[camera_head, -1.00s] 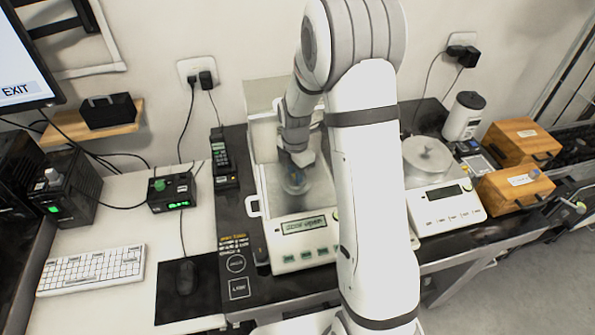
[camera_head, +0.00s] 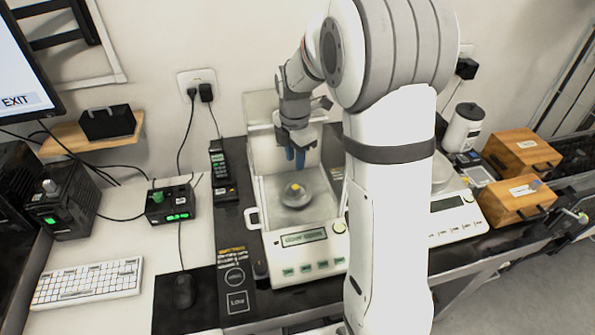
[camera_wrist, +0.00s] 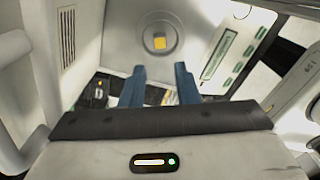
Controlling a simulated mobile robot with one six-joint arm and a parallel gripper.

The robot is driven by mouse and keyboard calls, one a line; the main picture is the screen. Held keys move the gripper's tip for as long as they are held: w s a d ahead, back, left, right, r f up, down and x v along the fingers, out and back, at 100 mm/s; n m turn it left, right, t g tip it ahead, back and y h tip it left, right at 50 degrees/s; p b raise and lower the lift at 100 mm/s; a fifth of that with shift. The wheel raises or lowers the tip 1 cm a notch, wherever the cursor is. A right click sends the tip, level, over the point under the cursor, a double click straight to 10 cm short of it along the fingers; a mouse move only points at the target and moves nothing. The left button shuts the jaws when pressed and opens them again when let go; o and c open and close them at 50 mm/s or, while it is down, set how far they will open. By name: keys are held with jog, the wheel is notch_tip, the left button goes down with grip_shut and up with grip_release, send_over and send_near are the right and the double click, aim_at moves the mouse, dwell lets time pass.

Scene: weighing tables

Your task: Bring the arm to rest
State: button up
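My gripper (camera_head: 295,158) hangs with blue fingers above the weighing pan of the left balance (camera_head: 300,262). In the wrist view my gripper (camera_wrist: 160,82) shows its two fingers apart with nothing between them, so it is open. A small yellow piece (camera_head: 296,187) lies on the round metal pan, apart from the fingers. The wrist view also shows the yellow piece (camera_wrist: 159,42) on the pan beyond the fingertips. My raised white arm crosses the middle of the head view and hides part of the tables.
A second balance (camera_head: 456,215) stands to the right, partly hidden by my arm. Wooden boxes (camera_head: 520,150) stand farther right. A handset (camera_head: 220,165), a control box (camera_head: 170,202), a mouse (camera_head: 185,290) and a keyboard (camera_head: 88,283) lie to the left. The left balance has an upright glass-like enclosure around its pan.

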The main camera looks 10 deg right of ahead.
jog(key=shift+r, duration=0.9)
